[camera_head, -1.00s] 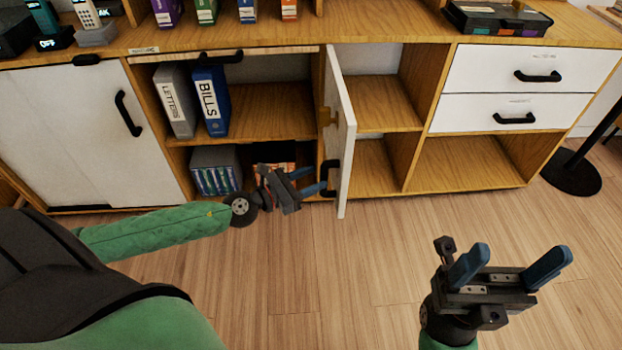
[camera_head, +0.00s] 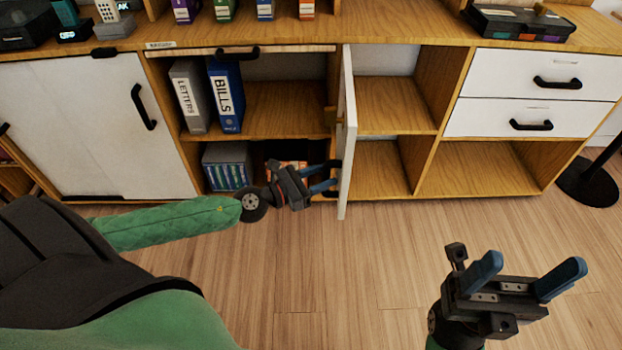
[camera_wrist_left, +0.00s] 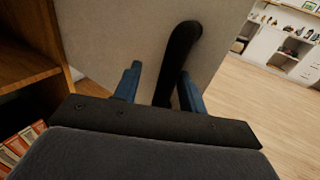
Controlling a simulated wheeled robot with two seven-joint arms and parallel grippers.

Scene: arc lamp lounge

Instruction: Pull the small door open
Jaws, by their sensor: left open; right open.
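The small white door (camera_head: 348,140) stands swung out from the cabinet and shows nearly edge-on in the head view. Its inner side is towards the right, with the open compartment behind it. In the left wrist view the door's face (camera_wrist_left: 110,35) fills the upper middle, with its black handle (camera_wrist_left: 182,50) running down between my fingers. My left gripper (camera_head: 325,181) is open, its blue fingertips (camera_wrist_left: 158,85) on either side of the handle; whether they touch it I cannot tell. My right gripper (camera_head: 525,278) is open and empty above the floor.
A larger white door (camera_head: 95,130) at left is shut. A blue BILLS binder (camera_head: 226,98) and grey LETTERS binder (camera_head: 188,98) stand in the middle bay. Two white drawers (camera_head: 500,75) are shut at right. A black lamp base (camera_head: 588,182) stands at far right. The front floor is clear.

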